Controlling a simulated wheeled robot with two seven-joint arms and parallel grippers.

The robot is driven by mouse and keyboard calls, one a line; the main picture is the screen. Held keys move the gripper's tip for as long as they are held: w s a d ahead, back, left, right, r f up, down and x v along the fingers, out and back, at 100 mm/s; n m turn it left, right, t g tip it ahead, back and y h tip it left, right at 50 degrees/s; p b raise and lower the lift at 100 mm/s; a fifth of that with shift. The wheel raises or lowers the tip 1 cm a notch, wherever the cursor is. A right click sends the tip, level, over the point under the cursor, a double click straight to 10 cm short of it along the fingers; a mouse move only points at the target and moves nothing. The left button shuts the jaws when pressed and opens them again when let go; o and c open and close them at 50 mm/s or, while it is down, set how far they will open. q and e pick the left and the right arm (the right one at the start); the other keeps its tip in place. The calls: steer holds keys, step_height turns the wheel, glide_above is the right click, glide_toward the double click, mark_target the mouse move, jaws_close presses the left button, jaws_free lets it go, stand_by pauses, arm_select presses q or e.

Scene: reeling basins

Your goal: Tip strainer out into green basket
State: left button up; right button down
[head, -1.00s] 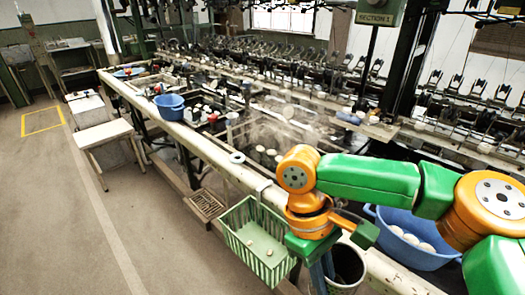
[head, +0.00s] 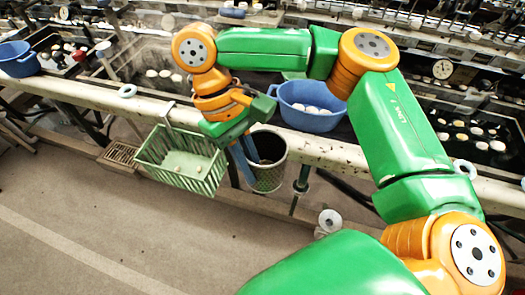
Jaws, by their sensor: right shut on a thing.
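The light green slatted basket (head: 152,153) hangs on the front of the long rail, left of centre, with a few small pale pieces in it. My right gripper (head: 243,166) points down just right of the basket. Its fingers are shut at the left rim of a dark round container with a perforated lower wall, which I take for the strainer (head: 268,177). The strainer looks upright, beside the basket and apart from it. Its contents are mostly in shadow. The grip itself is partly hidden. My left gripper is out of view.
A blue basin (head: 318,120) with white cocoons stands on the bench behind my right arm. Another blue basin (head: 18,62) is at the far left. The pale rail (head: 330,152) runs behind basket and strainer. The floor in front is clear at left.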

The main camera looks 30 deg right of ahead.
mark_target(270, 162)
steer(key=s+a+r+n, duration=0.1)
steer(key=a+r, duration=0.2)
steer(key=r, duration=0.4)
steer(key=w+a+m+y, duration=0.15)
steer(key=a+m, duration=0.25)
steer(key=a, duration=0.4)
steer(key=shift+m, duration=0.4)
steer(key=d+f, duration=0.3)
steer(key=d, duration=0.2)
steer(key=d+f, duration=0.3)
steer(key=d, duration=0.2)
steer(key=d+f, duration=0.3)
steer(key=d, duration=0.2)
steer(key=shift+w+d+f, duration=0.15)
steer(key=shift+w+f, duration=0.1)
steer(key=shift+s+d+f, duration=0.1)
steer(key=shift+d+f, duration=0.05)
